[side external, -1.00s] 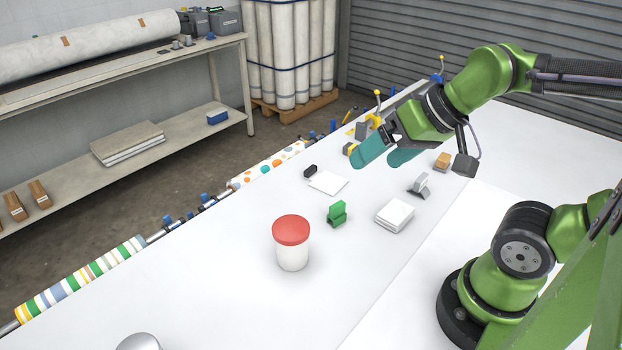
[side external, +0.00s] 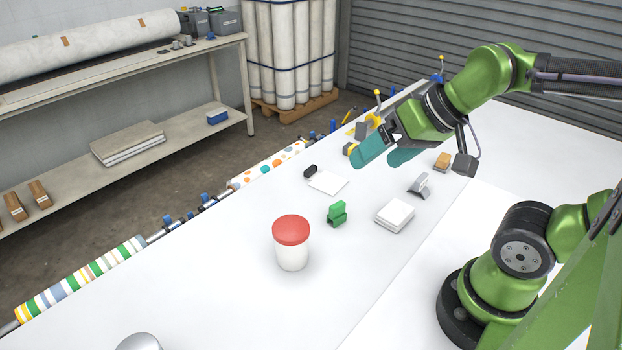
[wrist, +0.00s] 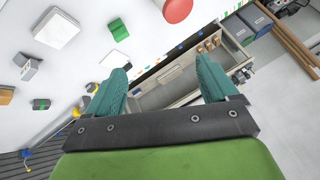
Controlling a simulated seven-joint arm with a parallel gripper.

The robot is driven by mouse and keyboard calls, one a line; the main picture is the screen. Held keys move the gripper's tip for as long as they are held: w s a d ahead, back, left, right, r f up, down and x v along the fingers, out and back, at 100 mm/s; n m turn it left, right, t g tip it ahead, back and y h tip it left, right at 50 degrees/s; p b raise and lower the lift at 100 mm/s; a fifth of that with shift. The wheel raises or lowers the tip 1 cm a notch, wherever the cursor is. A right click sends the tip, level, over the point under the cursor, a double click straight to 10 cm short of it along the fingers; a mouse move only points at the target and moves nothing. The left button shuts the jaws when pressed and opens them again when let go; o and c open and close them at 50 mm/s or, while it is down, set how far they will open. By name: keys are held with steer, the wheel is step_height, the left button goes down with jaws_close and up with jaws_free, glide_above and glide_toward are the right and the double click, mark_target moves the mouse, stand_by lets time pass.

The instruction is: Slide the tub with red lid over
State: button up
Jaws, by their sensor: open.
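The white tub (side external: 292,257) with its red lid (side external: 291,230) stands upright on the white table, near the middle of the side view. In the wrist view only part of the red lid (wrist: 177,8) shows at the top edge. My gripper (side external: 382,160) has teal fingers and is raised over the far part of the table, beyond the tub and apart from it. In the wrist view my gripper (wrist: 163,82) has its two fingers spread wide with nothing between them.
A green block (side external: 337,213), a stack of white squares (side external: 395,215), a flat white sheet (side external: 328,182), a small black block (side external: 310,171) and a grey bracket (side external: 420,185) lie beyond the tub. A silver round thing (side external: 138,342) is at the near edge. Table around the tub is clear.

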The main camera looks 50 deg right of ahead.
stand_by(0.3)
steer(key=shift+d, duration=0.1)
steer(key=shift+c, duration=1.3)
steer(key=w+d+f+m+g, duration=0.1)
steer(key=w+d+f, duration=0.1)
steer(key=w+d+f+m+g, duration=0.2)
steer(key=shift+w+d+f, duration=0.1)
steer(key=shift+f, duration=0.15)
steer(key=c, duration=1)
steer(key=w+d+f+m+g+y, duration=0.1)
steer(key=w+f+m, duration=0.1)
steer(key=w+d+f+m+g+y, duration=0.1)
steer(key=d+f+m+g, duration=0.1)
steer(key=m, duration=0.1)
steer(key=shift+w+d, duration=0.25)
steer(key=shift+w, duration=0.15)
jaws_close()
steer(key=w+d+f+m+g+y, duration=0.1)
steer(key=w+d+f+m+y, duration=0.1)
steer(key=w+m+y, duration=0.25)
steer(key=a+f+m, duration=0.1)
steer(key=a+f, duration=0.4)
steer(key=a, duration=0.7)
steer(key=shift+a, duration=0.25)
